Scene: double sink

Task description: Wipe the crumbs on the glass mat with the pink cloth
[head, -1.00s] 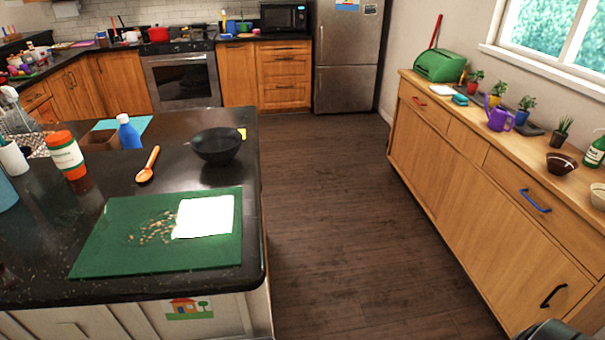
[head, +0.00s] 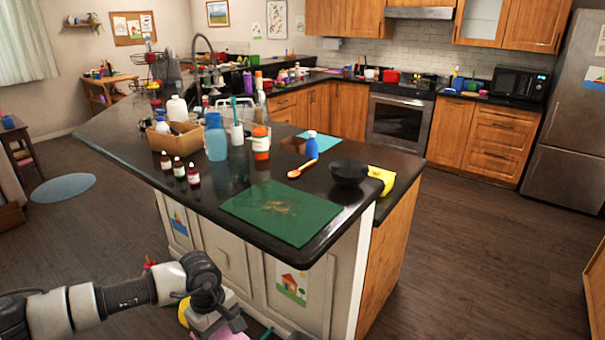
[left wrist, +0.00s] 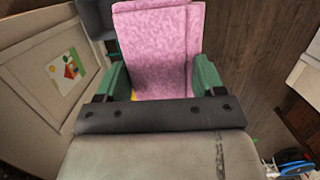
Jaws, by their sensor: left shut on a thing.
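The green glass mat (head: 295,225) lies flat on the dark island counter near its front edge. Small brown crumbs (head: 277,208) show faintly near its middle. My left gripper (left wrist: 162,78) is shut on the pink cloth (left wrist: 155,40), which spans between its green fingers in the left wrist view. In the head view my left arm comes in low at the left, in front of the island and below the counter top. Only a bit of the pink cloth (head: 230,331) shows there, at the bottom edge. My right gripper is out of view.
Behind the mat are an orange spoon (head: 302,168), a black bowl (head: 348,173) and a yellow item (head: 382,180). Open floor lies right of the island.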

